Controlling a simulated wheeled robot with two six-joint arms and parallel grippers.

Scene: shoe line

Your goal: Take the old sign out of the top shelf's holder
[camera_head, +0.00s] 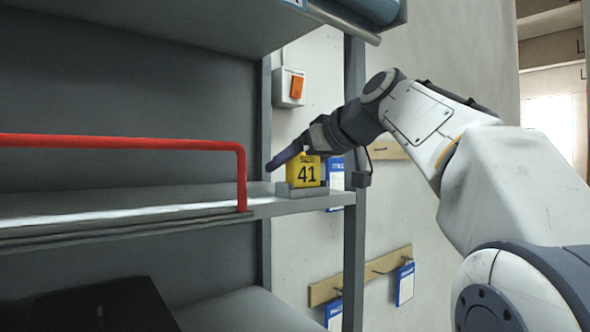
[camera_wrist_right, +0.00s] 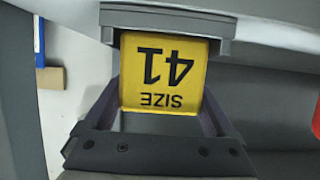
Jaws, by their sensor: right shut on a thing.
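The old sign (camera_head: 306,172) is a yellow plate reading "SIZE 41". It stands upright in the grey holder (camera_head: 301,190) at the right end of the shelf. My right gripper (camera_head: 290,155) reaches in from the right at the sign's top. In the right wrist view the sign (camera_wrist_right: 165,75) appears upside down, its lower edge in the holder (camera_wrist_right: 168,18). The fingers of my right gripper (camera_wrist_right: 160,100) are on both sides of the sign, shut on it. My left gripper is not in view.
A red rail (camera_head: 120,143) runs along the shelf left of the holder. A grey post (camera_head: 354,240) stands just right of the holder. A switch box (camera_head: 289,87) and wooden boards with blue-white tags (camera_head: 404,284) are on the wall behind. A dark box (camera_head: 95,306) is on the lower shelf.

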